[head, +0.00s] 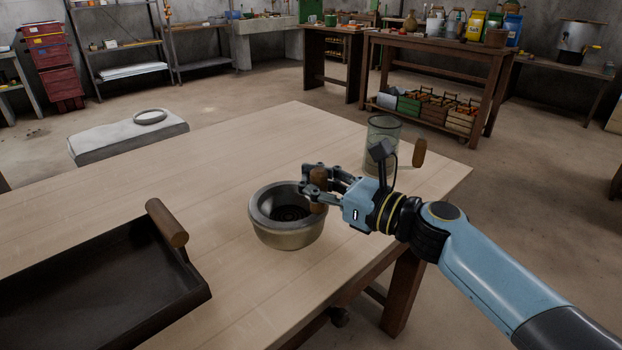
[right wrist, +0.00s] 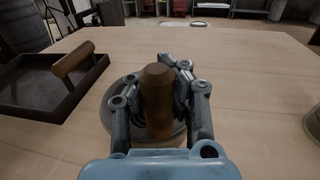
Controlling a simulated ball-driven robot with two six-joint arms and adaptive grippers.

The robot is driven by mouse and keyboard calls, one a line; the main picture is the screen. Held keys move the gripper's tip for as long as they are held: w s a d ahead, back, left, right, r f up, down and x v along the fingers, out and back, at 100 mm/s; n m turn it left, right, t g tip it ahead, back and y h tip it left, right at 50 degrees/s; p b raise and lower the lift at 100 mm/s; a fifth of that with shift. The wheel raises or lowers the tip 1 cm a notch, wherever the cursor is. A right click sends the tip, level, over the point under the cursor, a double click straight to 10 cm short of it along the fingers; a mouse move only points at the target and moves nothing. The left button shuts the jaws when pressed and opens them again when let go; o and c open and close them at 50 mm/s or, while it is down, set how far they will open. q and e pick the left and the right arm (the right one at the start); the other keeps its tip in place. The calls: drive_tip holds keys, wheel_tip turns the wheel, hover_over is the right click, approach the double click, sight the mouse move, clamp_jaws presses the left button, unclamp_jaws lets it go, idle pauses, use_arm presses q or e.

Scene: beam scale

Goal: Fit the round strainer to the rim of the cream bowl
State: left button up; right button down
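The cream bowl (head: 287,238) stands upright on the table. The round strainer (head: 266,207), a dark grey ring with a dark middle, lies over the bowl's mouth and looks about level; whether it is fully seated on the rim I cannot tell. My right gripper (head: 314,186) is at the bowl's right side, its fingers around the upright brown wooden handle (right wrist: 158,95) of the strainer. In the right wrist view the fingers close on the handle from both sides, and the strainer's ring (right wrist: 112,120) shows behind them. My left gripper is not in view.
A black tray (head: 110,300) with a wooden handle stands at the table's left front. The table (head: 250,145) behind the bowl is clear. Benches and shelves stand farther back.

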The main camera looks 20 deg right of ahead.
drive_tip(key=shift+f, duration=0.15)
drive_tip(key=c, duration=1.3)
unclamp_jaws()
drive_tip(key=v, duration=1.2)
